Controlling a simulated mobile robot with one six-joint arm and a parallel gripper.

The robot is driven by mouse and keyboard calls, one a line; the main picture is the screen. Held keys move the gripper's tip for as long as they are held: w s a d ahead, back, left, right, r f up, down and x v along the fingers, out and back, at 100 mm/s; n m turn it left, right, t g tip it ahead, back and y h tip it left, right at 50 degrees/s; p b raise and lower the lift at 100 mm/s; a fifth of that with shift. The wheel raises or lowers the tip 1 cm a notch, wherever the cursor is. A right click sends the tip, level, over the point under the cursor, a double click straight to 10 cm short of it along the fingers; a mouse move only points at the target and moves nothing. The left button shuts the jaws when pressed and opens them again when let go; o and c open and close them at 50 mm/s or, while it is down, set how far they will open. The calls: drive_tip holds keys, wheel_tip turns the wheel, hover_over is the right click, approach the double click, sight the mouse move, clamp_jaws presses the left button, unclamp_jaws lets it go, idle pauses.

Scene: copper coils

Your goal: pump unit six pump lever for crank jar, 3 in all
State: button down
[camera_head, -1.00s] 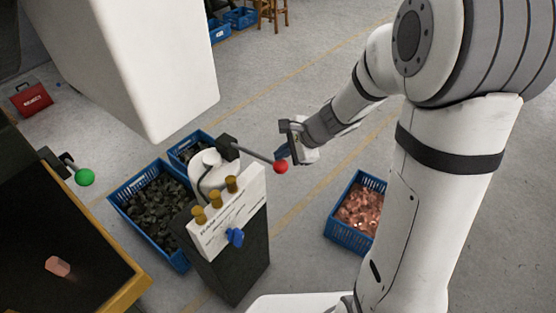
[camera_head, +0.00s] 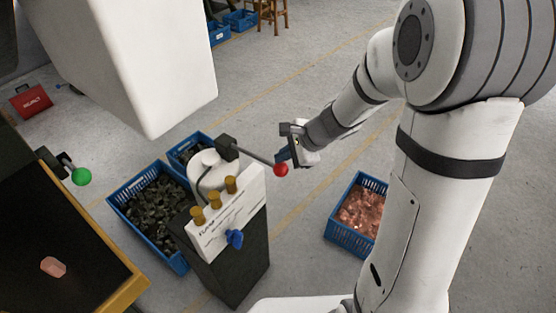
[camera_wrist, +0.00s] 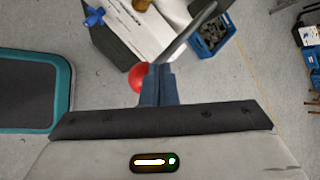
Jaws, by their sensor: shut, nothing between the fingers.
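The pump unit is a dark cabinet (camera_head: 238,262) with a white front panel (camera_head: 212,238), several brass knobs and a blue handle (camera_head: 234,238). Its lever (camera_head: 252,155) is a grey rod ending in a red ball (camera_head: 281,170), pointing right. My gripper (camera_head: 285,157) is shut and empty, its blue fingers right at the red ball. In the wrist view the shut fingers (camera_wrist: 158,85) overlap the red ball (camera_wrist: 137,77), and the rod (camera_wrist: 190,32) runs up and right behind them. Whether they touch is unclear.
Blue crates with dark pieces (camera_head: 115,204) stand behind and left of the cabinet. A blue crate of copper pieces (camera_head: 333,236) stands right. A dark table with a yellow edge (camera_head: 128,296) and a green-knobbed lever (camera_head: 82,177) is at left. Floor between is clear.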

sight(287, 168)
drive_tip(key=shift+s+d+f+b, duration=0.1)
drive_tip(key=shift+d+f+b, duration=0.05)
drive_tip(key=shift+f+b, duration=1.1)
drive_tip(key=shift+s+d+f+b, duration=0.1)
drive_tip(key=shift+f+b, duration=1.05)
drive_tip(key=shift+b, duration=0.05)
idle(1.7)
idle(0.5)
drive_tip(key=shift+w+a+r+p, duration=0.1)
drive_tip(key=shift+a+r+p, duration=0.05)
drive_tip(key=shift+r+p, duration=0.95)
drive_tip(key=shift+w+a+r+p, duration=0.15)
drive_tip(key=shift+r+p, duration=0.7)
drive_tip(key=shift+r, duration=0.45)
drive_tip(key=shift+w+a+r+p, duration=0.1)
drive_tip(key=shift+a+r+p, duration=0.05)
drive_tip(key=shift+r+p, duration=0.95)
drive_tip(key=shift+r, duration=0.15)
drive_tip(key=shift+w+a+r+p, duration=0.1)
drive_tip(key=shift+a+r+p, duration=0.05)
drive_tip(key=shift+r+p, duration=0.95)
drive_tip(key=shift+w+a+r+p, duration=0.1)
drive_tip(key=shift+r+p, duration=0.7)
drive_tip(key=shift+r, duration=0.55)
